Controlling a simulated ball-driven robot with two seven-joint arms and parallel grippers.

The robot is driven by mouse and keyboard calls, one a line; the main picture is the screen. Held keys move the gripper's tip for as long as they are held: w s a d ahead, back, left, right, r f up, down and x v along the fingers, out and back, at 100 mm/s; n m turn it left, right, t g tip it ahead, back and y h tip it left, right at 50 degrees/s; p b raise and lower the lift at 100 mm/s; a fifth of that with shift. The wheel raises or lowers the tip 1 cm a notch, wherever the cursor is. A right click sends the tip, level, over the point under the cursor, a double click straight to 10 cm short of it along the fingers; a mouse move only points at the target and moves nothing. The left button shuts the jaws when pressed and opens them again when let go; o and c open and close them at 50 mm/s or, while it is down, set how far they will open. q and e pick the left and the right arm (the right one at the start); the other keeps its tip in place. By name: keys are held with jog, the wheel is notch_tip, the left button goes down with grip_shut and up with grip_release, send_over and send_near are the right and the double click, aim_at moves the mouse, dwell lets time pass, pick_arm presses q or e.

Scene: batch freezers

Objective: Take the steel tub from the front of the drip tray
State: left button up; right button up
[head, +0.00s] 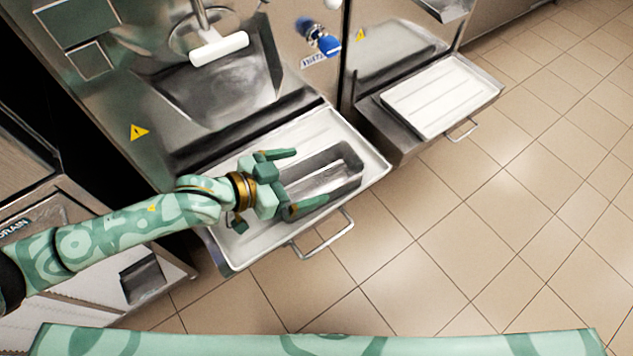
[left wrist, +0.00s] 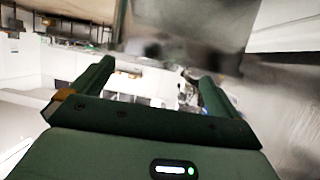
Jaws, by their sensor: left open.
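The steel tub (head: 345,174) is a long, open metal container in the white drip tray (head: 318,122), towards its right part in the head view. My left gripper (head: 308,178) is open at the tub's left end, one finger towards the freezer and the other towards the tray handle. The fingers appear along the tub's two long sides; I cannot tell whether they touch it or are above it. The gripper hides the tub's left end. In the left wrist view the open fingers (left wrist: 155,78) show with nothing clearly between them. My right gripper is not in view.
The steel freezer front with a white-handled spout (head: 219,48) rises behind the tray. A wire handle (head: 325,238) projects from the tray's front. A second white tray (head: 442,95) stands at the right. A drain unit (head: 25,222) is at the left. Tiled floor in front is clear.

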aim_at(318, 188)
pick_arm(q)
jog(key=b+x, duration=0.1)
jog(key=x, duration=0.1)
jog(key=b+x, duration=0.1)
jog(key=x, duration=0.2)
jog(key=shift+a+f, duration=0.15)
jog(key=shift+f, duration=0.1)
jog(key=shift+w, duration=0.15)
jog(key=shift+r, duration=0.1)
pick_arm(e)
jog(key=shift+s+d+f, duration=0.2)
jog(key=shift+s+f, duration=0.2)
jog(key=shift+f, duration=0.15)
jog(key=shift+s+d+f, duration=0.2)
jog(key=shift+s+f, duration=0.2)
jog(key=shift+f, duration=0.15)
pick_arm(q)
jog(key=c, duration=0.9)
jog(key=shift+o, duration=0.2)
